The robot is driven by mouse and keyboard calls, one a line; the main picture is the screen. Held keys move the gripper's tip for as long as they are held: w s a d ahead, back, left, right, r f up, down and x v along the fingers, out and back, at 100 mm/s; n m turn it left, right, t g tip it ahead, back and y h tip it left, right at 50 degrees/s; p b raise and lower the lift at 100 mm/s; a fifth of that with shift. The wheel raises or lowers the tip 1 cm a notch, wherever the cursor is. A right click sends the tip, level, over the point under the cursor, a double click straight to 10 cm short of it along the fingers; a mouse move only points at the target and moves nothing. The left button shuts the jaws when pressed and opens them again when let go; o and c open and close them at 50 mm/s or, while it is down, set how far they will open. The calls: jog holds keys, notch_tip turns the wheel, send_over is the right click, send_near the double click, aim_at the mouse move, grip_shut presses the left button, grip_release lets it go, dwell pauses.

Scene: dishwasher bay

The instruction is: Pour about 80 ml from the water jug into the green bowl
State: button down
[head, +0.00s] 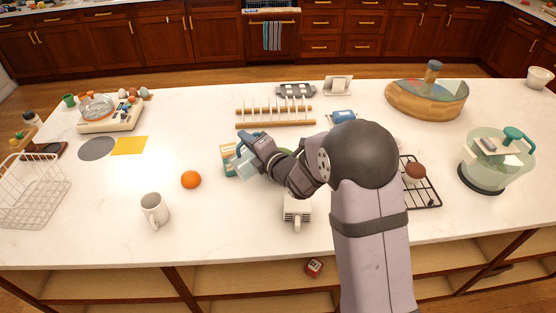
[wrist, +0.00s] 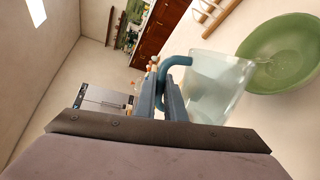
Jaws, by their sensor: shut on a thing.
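The water jug is clear with a blue handle. It shows in the wrist view (wrist: 222,88) and, partly covered by my gripper, in the head view (head: 241,164). My gripper (wrist: 166,92) is shut on the jug's handle; it also shows in the head view (head: 258,146). The jug looks tilted, its lip at the green bowl's (wrist: 262,82) rim. A thin clear streak runs from the lip into the bowl, where faint ripples show. In the head view the bowl (head: 285,152) is mostly hidden behind my gripper. The water level in the jug is hard to tell.
An orange (head: 191,179) and a white mug (head: 154,209) stand to the left. A wooden rack (head: 275,124) lies behind the jug. A yellow box (head: 228,158) is close beside the jug. A black wire rack (head: 425,185) lies right of my arm.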

aim_at(237, 152)
jog(key=s+a+f+n+b, duration=0.1)
jog(key=b, duration=0.2)
jog(key=s+a+f+n+b, duration=0.1)
jog(key=a+f+b, duration=0.1)
jog(key=b, duration=0.2)
jog(key=shift+a+f, duration=0.1)
jog(key=shift+f, duration=0.1)
jog(key=b, duration=0.3)
jog(key=shift+w+r+t, duration=0.1)
jog(key=shift+r+t, duration=0.1)
jog(key=shift+t, duration=0.1)
jog(key=shift+r+n, duration=0.3)
jog(key=shift+r, duration=0.05)
jog(key=b, duration=0.3)
jog(key=shift+s+a+f, duration=0.1)
jog(key=shift+s+f, duration=0.1)
jog(key=shift+f, duration=0.05)
jog(key=b, duration=0.5)
jog(key=shift+s+a+n+b, duration=0.2)
jog(key=shift+a+n+b, duration=0.1)
jog(key=shift+n+b, duration=0.1)
jog(key=b, duration=0.3)
jog(key=n+b, duration=0.1)
jog(key=b, duration=0.2)
jog(key=shift+s+a+f+h, duration=0.15)
jog(key=shift+a+f+h, duration=0.15)
jog(key=shift+f, duration=0.1)
jog(key=shift+a+r+b, duration=0.1)
jog(key=shift+b, duration=0.45)
